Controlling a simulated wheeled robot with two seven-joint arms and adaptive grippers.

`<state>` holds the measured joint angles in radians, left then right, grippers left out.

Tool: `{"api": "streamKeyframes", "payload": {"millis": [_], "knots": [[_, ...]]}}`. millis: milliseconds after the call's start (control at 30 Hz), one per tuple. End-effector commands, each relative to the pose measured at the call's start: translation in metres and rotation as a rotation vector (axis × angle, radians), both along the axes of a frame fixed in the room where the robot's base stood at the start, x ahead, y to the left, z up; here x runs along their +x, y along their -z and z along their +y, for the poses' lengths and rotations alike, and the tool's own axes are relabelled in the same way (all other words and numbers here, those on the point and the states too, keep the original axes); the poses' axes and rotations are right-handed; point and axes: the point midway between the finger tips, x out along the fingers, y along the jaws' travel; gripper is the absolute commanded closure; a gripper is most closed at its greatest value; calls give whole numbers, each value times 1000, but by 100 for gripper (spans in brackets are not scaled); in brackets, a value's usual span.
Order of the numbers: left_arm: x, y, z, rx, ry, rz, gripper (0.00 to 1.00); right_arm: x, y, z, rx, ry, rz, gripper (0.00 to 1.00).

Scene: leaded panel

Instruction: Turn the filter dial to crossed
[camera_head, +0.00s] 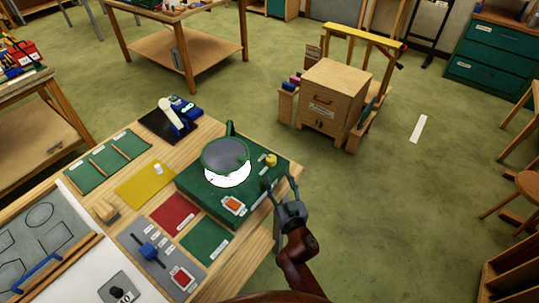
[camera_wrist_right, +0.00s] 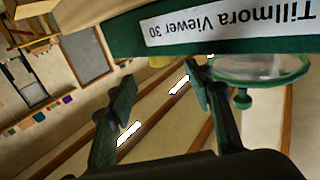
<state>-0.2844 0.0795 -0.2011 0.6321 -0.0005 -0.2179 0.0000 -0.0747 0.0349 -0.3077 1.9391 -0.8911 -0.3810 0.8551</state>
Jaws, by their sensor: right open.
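The green viewer box (camera_head: 215,200) stands on the wooden bench, with a round grey disc (camera_head: 225,154) raised over its lit white circle (camera_head: 228,175). A small yellow knob (camera_head: 271,160) sits on the box's far right corner; it may be the filter dial, but I cannot read its marks. My right gripper (camera_head: 282,187) is open and empty by the box's right edge, apart from the knob. In the right wrist view, the open fingers (camera_wrist_right: 160,77) are below the box's labelled side (camera_wrist_right: 220,28), and the green-rimmed disc (camera_wrist_right: 262,68) shows at right. My left gripper is not in view.
An orange switch (camera_head: 233,205) is on the box's near side. Coloured mats, a yellow sheet (camera_head: 146,184) and a black stand (camera_head: 165,125) lie left of it. A wooden cabinet (camera_head: 333,95) stands beyond the bench. The floor (camera_head: 400,200) to the right is mostly clear.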

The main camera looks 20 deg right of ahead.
Motion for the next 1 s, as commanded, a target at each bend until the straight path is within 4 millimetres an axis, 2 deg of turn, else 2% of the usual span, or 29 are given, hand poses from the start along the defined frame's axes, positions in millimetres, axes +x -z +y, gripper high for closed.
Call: {"api": "streamKeyframes", "payload": {"millis": [167, 400, 500, 700, 900, 1000], "knots": [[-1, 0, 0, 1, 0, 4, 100, 5, 0, 1, -2, -3, 0, 53], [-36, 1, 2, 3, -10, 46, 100, 39, 0, 0, -4, -1, -1, 53], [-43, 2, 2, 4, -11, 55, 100, 54, 0, -1, -4, 0, -1, 53], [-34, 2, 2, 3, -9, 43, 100, 74, 1, -1, -3, 1, 0, 53], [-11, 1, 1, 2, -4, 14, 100, 78, 1, -2, -1, 1, 1, 53], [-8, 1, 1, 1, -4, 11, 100, 78, 1, -2, -1, 1, 1, 53]]}}
